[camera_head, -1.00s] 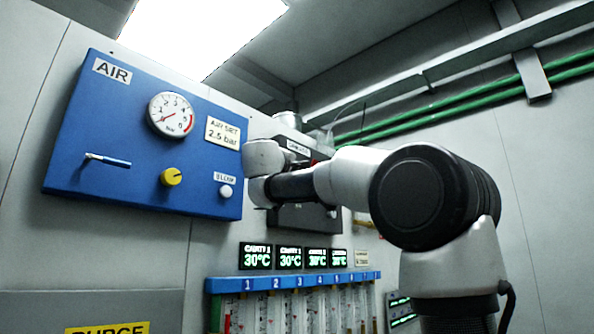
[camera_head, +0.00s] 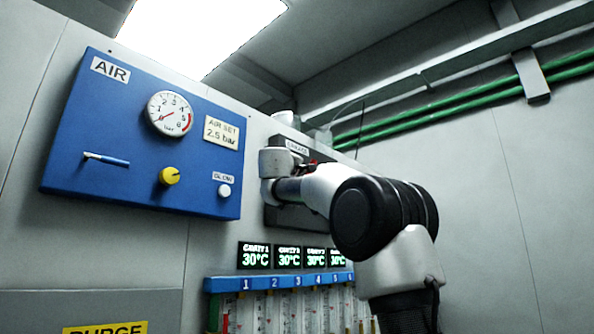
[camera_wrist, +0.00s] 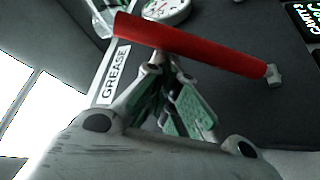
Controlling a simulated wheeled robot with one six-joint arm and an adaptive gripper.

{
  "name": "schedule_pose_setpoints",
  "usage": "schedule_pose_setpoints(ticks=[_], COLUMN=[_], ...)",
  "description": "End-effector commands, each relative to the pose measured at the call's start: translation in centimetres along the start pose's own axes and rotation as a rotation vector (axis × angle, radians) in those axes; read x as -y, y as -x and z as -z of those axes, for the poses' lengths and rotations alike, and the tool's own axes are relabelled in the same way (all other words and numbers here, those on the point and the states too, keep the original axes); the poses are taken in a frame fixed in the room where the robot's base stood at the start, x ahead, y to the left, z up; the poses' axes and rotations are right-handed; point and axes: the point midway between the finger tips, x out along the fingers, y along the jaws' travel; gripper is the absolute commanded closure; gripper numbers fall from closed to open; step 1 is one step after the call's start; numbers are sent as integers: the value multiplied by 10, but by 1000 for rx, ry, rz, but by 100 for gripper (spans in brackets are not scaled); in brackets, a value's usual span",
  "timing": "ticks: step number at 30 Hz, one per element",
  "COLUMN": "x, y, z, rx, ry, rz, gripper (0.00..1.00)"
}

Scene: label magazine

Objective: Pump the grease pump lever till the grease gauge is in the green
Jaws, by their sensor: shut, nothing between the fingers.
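The red grease pump lever (camera_wrist: 190,46) lies across the top of the wrist view, tilted down to the right, with a grey end on its right. The white round grease gauge (camera_wrist: 168,9) is just above it, cut by the top edge; its needle reading is too small to tell. A white GREASE label (camera_wrist: 114,76) is to the left. My gripper (camera_wrist: 163,62) is shut and empty, its fingertips at the lever's lower edge; I cannot tell whether they touch it. In the head view my wrist hides most of the dark grease panel (camera_head: 287,218).
A blue AIR panel (camera_head: 75,150) with a gauge (camera_head: 169,113), a yellow knob (camera_head: 169,176) and a white button (camera_head: 224,191) is on the wall to the left. Temperature displays (camera_head: 288,257) and a blue-topped flow meter rack (camera_head: 262,283) are below.

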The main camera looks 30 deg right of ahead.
Motion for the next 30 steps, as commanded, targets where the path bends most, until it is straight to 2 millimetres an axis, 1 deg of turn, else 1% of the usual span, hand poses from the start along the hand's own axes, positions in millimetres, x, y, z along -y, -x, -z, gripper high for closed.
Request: schedule_pose_setpoints(ticks=[20, 26, 30], x=[-2, -3, -2], y=[7, 13, 20], z=[-12, -22, -35], rx=[2, 2, 3], ry=[-86, -167, -264], rz=[-52, -100, -158], gripper=[100, 100, 100])
